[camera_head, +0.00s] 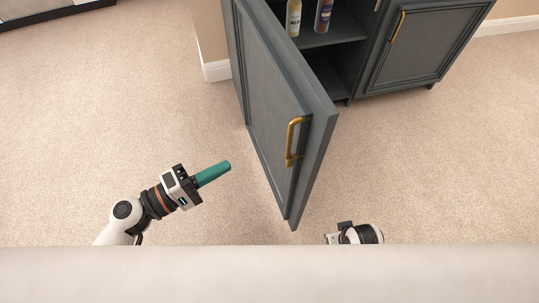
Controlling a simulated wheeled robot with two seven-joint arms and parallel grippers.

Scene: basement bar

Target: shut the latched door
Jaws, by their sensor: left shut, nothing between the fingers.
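The dark grey cabinet door (268,97) stands wide open, swung out toward me from the cabinet's left side. A brass handle (291,141) is on its outer face, near its free edge. My left gripper (222,168) is shut and empty, its green fingers pointing toward the door from the left. It is apart from the door, with carpet visible between them. My right arm's end (355,234) shows at the bottom, to the right of the door's lower corner. Its fingers cannot be made out.
The open cabinet holds bottles (293,17) on a shelf (331,34). A second door (420,43) with a brass handle is closed on the right. Beige carpet (90,110) is clear on the left. A pale surface (270,277) fills the bottom edge.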

